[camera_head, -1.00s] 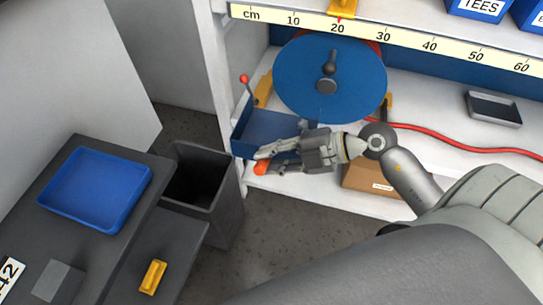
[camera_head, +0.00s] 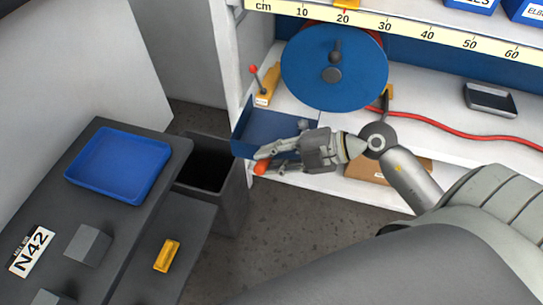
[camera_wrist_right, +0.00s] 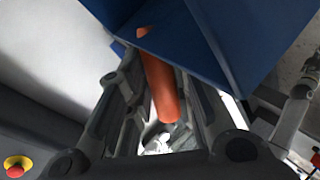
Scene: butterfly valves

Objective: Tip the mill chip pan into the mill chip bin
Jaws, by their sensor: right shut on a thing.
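The mill chip pan is a blue open pan (camera_head: 255,125) with an orange handle (camera_head: 261,168). My right gripper (camera_head: 268,160) is shut on the handle; in the right wrist view the orange handle (camera_wrist_right: 160,88) lies between the fingers, with the blue pan wall (camera_wrist_right: 185,40) beyond. The pan looks roughly level and is in front of the shelf's left end. Its inside is partly hidden and I cannot tell what it holds. The mill chip bin, a dark grey open-topped bin (camera_head: 230,200), stands on the floor just left of and below the pan. My left gripper is not in view.
The shelf holds a blue reel (camera_head: 305,75) with a red hose, a red-tipped lever (camera_head: 265,85) and a cardboard box (camera_head: 365,168). Floor shows below the shelf.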

